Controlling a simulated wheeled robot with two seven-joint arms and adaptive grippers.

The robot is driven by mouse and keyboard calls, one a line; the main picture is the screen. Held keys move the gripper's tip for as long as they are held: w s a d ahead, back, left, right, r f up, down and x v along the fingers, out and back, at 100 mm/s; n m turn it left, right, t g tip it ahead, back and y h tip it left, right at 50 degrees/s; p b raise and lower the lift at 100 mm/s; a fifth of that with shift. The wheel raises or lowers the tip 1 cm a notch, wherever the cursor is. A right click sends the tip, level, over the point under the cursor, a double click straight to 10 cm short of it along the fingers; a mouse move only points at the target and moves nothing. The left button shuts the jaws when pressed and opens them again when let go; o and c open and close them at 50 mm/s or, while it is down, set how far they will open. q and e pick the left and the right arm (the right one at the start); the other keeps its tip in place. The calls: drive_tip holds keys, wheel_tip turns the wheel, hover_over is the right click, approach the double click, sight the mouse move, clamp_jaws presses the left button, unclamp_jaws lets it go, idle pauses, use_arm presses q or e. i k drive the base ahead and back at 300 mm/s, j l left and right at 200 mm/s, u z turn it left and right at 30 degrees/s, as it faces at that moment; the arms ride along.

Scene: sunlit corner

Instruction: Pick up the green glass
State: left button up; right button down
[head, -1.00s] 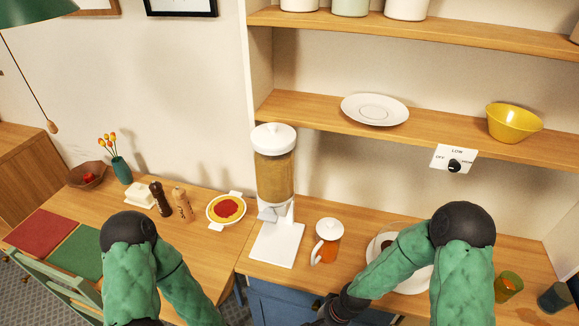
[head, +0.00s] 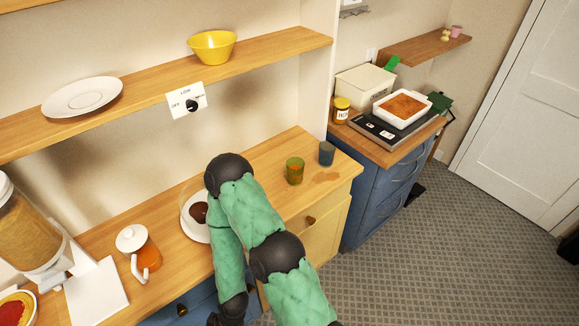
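The green glass (head: 294,171) stands upright on the wooden counter, right of my arm and left of a dark blue-grey glass (head: 326,153). It is see-through olive green with an amber tint low down. One of my green-sleeved arms reaches up from the bottom middle, its black elbow in front of a white plate. The end of this arm hangs below the counter edge at the bottom of the view, and its fingers are not visible. My other arm is out of view. Neither gripper touches the green glass.
A white plate (head: 190,223) with something dark brown on it sits left of my arm. A lidded pitcher (head: 138,251) and a dispenser (head: 30,235) stand further left. A yellow bowl (head: 212,47) is on the shelf above. A brown stain lies right of the green glass.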

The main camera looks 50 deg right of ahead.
sight(295, 176)
drive_tip(key=z, duration=1.9)
drive_tip(key=i+l, duration=0.15)
drive_tip(key=l, duration=0.2)
drive_tip(key=i+l, duration=0.15)
drive_tip(key=l, duration=0.15)
drive_tip(key=i+l, duration=0.15)
drive_tip(key=l, duration=0.2)
drive_tip(key=i+l, duration=0.15)
drive_tip(key=l, duration=0.15)
